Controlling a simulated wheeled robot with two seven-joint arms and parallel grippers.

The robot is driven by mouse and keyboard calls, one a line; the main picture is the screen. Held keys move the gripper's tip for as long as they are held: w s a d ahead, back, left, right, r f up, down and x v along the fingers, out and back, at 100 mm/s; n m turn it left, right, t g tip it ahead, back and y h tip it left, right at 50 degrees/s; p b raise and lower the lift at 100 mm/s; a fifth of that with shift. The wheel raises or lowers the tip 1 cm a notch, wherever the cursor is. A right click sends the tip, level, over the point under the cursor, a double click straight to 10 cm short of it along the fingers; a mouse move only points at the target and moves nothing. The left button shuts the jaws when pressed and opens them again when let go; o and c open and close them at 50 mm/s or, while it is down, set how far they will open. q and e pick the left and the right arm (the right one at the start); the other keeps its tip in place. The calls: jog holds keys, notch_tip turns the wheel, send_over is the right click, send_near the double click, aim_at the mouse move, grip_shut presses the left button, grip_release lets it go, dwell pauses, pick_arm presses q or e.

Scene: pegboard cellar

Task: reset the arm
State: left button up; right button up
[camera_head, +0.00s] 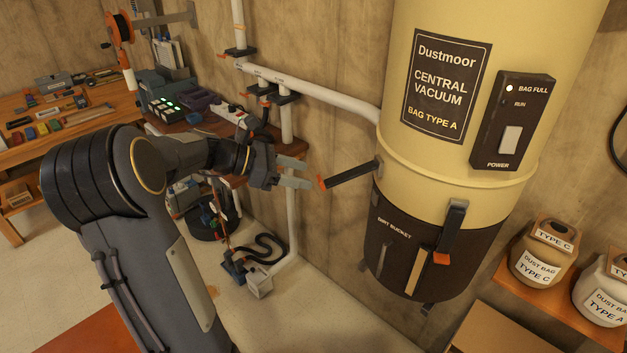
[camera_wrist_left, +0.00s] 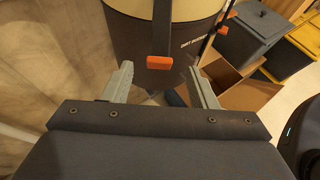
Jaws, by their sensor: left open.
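My left gripper (camera_head: 308,174) is open and empty, its two grey fingers pointing right toward the vacuum. Just beyond its fingertips is the orange tip of a black latch lever (camera_head: 352,174), which sticks out from the side of the cream central vacuum (camera_head: 450,100). In the left wrist view the latch lever (camera_wrist_left: 160,30) appears between the two open fingers, with its orange end toward me; no contact is clear. My right gripper is in neither view.
A second latch (camera_head: 448,230) lies down against the dark dirt bucket (camera_head: 395,248). Dust bags (camera_head: 541,258) stand on a shelf at right. An open cardboard box (camera_wrist_left: 240,88) lies below the bucket. A workbench (camera_head: 60,140) is at far left; pipes run along the wall.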

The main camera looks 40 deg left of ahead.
pick_arm(q)
jog(key=shift+v, duration=1)
jog(key=s+d+f+m+g+y+b, duration=0.1)
jog(key=s+d+m+g, duration=0.1)
jog(key=s+d+m, duration=0.5)
jog(key=s+d+f+m+g+y+b, duration=0.1)
jog(key=s+d+m+g, duration=0.15)
jog(key=d+m, duration=0.4)
jog(key=s+d+f+m+y, duration=0.3)
jog(key=s+d+f+m, duration=0.4)
jog(key=s+m, duration=0.4)
jog(key=shift+f+m+y+b, duration=0.35)
jog(key=shift+f+m, duration=0.2)
jog(key=shift+f, duration=0.25)
jog(key=shift+s+t, duration=0.15)
jog(key=shift+t, duration=0.1)
